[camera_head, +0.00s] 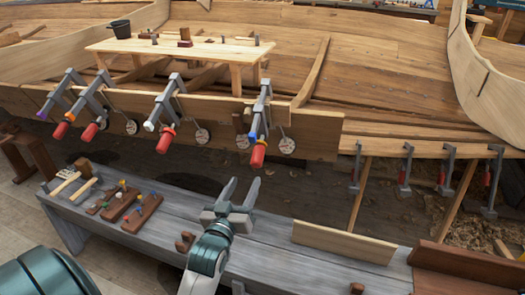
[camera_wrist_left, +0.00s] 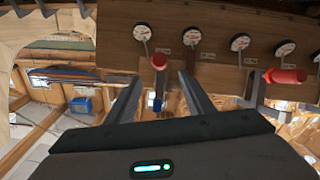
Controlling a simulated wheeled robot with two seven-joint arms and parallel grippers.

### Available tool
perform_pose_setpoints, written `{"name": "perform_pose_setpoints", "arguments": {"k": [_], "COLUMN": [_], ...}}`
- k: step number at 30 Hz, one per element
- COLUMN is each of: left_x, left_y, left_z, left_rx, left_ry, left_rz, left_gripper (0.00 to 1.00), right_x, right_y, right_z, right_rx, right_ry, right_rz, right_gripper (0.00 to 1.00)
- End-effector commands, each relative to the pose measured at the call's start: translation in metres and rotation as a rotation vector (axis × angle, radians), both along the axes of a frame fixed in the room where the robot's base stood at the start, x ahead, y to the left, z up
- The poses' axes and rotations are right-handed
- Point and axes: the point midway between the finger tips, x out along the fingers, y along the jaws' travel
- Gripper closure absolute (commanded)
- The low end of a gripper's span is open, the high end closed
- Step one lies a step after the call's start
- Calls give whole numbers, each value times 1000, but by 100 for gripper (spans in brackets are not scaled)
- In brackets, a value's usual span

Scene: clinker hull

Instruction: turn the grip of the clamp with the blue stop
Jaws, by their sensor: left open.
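The clamp with the blue stop (camera_head: 252,135) is the rightmost of the row with red grips on the hull plank. Its red grip (camera_head: 258,155) hangs below the stop, tilted. My left gripper (camera_head: 231,200) is open and empty above the grey bench, below and left of that grip and apart from it. In the left wrist view a red grip (camera_wrist_left: 159,62) shows ahead between the open fingers (camera_wrist_left: 160,100), with a small blue part (camera_wrist_left: 157,103) below it; I cannot tell for sure that this is the blue stop. My right gripper is not in view.
Other red-grip clamps with a white stop (camera_head: 148,127) and a purple stop (camera_head: 41,115) are at left. Round dials (camera_head: 287,146) hang beside the clamps. The bench (camera_head: 270,262) holds wooden tool blocks (camera_head: 118,205) and a loose board (camera_head: 343,242). More clamps (camera_head: 405,170) hang at right.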

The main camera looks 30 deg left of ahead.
Motion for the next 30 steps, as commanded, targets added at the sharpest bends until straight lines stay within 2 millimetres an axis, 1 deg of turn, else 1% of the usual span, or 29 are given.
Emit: {"name": "perform_pose_setpoints", "arguments": {"k": [5,11,17,27,30], "left_x": [6,26,58,117,133], "left_y": [2,7,17,34,39], "left_z": [0,1,2,1,1], "left_rx": [0,0,1,1,1], "left_ry": [-1,-1,-1,1,0], "left_rz": [-1,-1,-1,-1,-2], "left_gripper": [52,52,52,52,52], "right_x": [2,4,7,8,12], "right_y": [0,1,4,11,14], "right_z": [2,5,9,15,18], "right_rx": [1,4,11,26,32], "right_ry": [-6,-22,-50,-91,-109], "right_rz": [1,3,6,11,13], "right_gripper": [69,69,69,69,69]}}
